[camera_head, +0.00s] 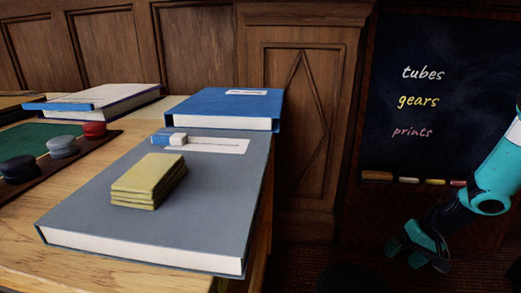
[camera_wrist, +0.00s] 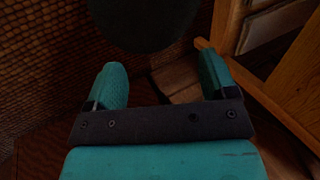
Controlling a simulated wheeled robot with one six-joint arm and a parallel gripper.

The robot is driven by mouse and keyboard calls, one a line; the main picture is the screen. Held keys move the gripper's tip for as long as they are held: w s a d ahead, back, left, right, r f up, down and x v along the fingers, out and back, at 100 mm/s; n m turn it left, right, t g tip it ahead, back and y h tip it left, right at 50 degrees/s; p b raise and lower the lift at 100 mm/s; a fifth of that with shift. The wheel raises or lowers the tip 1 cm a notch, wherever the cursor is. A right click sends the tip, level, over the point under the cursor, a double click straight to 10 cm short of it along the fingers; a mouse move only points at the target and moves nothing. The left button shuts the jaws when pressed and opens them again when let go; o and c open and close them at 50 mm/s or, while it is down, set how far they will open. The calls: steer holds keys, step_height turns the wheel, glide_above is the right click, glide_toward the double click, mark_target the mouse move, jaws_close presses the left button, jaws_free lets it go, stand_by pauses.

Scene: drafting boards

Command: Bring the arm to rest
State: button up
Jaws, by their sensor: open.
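My gripper (camera_head: 420,254) hangs at the lower right of the head view, at the end of my teal arm, in front of the panelled wall and below the blackboard. It is to the right of the table and apart from it. In the wrist view my gripper (camera_wrist: 164,88) shows two teal fingers spread wide with nothing between them. The wrist view looks down past the fingers at a dark floor area.
The wooden table (camera_head: 20,257) holds a grey book (camera_head: 85,217) with yellow pads (camera_head: 147,182) and an eraser (camera_head: 168,139), plus a blue book (camera_head: 217,108). A blackboard (camera_head: 425,55) with a chalk ledge is behind my arm. A table leg shows right in the wrist view.

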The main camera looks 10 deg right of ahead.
steer(key=s+a+r+n, duration=0.2)
steer(key=a+r+n, duration=0.3)
steer(key=a+r, duration=1.2)
steer(key=s+a+r+n+g, duration=0.1)
steer(key=s+a+r+n, duration=0.2)
steer(key=s+a+r, duration=0.4)
steer(key=s+a+r+n, duration=0.2)
steer(key=s+a, duration=0.2)
steer(key=s, duration=0.6)
step_height(320, 180, up, 37)
steer(key=p, duration=3.6)
steer(key=shift+s+a+f+h, duration=0.2)
steer(key=shift+s+h, duration=0.1)
steer(key=shift+h, duration=0.1)
